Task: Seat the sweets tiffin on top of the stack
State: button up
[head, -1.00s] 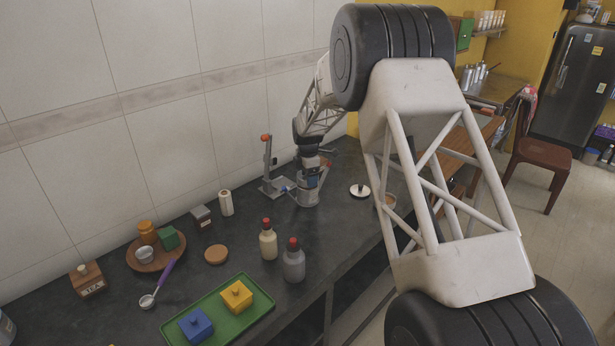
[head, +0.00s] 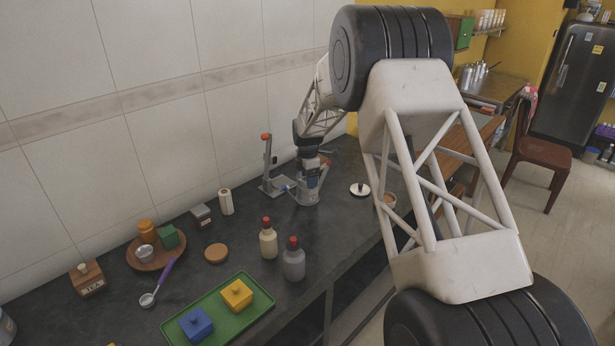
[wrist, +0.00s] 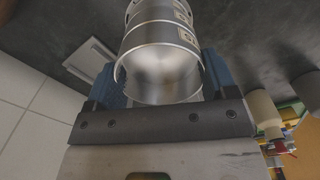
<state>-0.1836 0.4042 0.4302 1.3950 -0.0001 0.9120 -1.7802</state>
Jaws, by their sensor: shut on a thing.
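My gripper (head: 310,180) points down at the far end of the counter. In the wrist view its two blue fingers (wrist: 162,82) are shut on the sides of a shiny steel tiffin (wrist: 158,70), which I take to be the sweets tiffin; its name cannot be read. More steel with pale labels (wrist: 186,38) shows below it, in line with it. In the head view the steel stack (head: 307,196) stands under my gripper. Whether the held tiffin touches the stack cannot be told.
A metal stand (head: 268,165) with an orange top is close left of the stack. Two red-capped bottles (head: 268,240) (head: 293,260) stand nearer. A green tray (head: 215,312) holds blue and yellow boxes. A white-and-black disc (head: 359,190) lies to the right.

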jog(key=shift+f, duration=0.1)
jog(key=o, duration=0.9)
jog(key=shift+c, duration=0.2)
jog(key=shift+r, duration=0.2)
jog(key=shift+r, duration=2.75)
jog(key=shift+r, duration=0.1)
